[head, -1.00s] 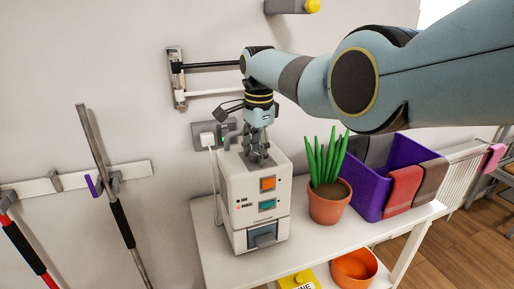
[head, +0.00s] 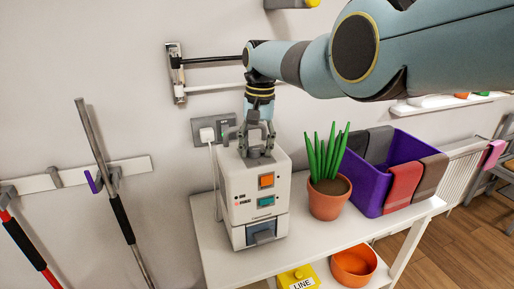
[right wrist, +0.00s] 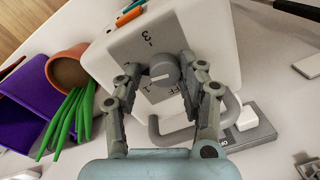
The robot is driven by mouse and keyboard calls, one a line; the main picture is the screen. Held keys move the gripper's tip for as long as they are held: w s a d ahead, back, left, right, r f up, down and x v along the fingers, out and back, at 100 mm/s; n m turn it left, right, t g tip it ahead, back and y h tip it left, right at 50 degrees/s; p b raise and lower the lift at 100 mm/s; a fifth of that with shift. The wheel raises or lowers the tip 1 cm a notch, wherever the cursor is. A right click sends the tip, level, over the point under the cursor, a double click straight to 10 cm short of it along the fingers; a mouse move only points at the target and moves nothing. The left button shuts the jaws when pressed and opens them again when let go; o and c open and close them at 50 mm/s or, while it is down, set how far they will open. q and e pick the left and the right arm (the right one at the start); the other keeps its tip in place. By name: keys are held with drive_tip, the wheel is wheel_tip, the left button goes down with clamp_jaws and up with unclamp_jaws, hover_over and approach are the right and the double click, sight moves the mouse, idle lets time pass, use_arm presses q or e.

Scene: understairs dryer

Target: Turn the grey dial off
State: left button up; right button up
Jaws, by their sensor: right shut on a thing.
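The grey dial (right wrist: 164,70) sits on a grey plate on top of a white box-shaped machine (head: 243,207). In the right wrist view its pale pointer line shows, with the marks "3", "1" and "FF" around it; the rest of the lettering is hidden. My right gripper (right wrist: 160,82) comes down from above with its fingers on either side of the dial and is shut on it. In the head view my right gripper (head: 258,151) stands at the machine's top and mostly hides the dial. My left gripper is not in view.
The machine stands on a white table (head: 315,248). A potted plant (head: 328,200) and a purple bin (head: 370,187) with cloths are to its right. A wall socket (head: 209,131) is close behind. Long-handled tools (head: 115,200) hang at left.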

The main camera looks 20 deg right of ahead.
drive_tip(key=n+b, duration=0.1)
drive_tip(key=n, duration=0.4)
drive_tip(key=shift+w+f+n+b, duration=0.1)
drive_tip(key=shift+n+b, duration=0.2)
drive_tip(key=shift+b, duration=0.1)
drive_tip(key=n+b, duration=0.2)
drive_tip(key=n, duration=0.3)
drive_tip(key=shift+a+n, duration=0.1)
drive_tip(key=shift+n, duration=0.2)
drive_tip(key=n+b, duration=0.2)
drive_tip(key=n, duration=0.3)
drive_tip(key=shift+g, duration=0.4)
drive_tip(key=shift+n+b, duration=0.35)
drive_tip(key=shift+n, duration=1.95)
drive_tip(key=shift+h, duration=0.3)
drive_tip(key=o, duration=1)
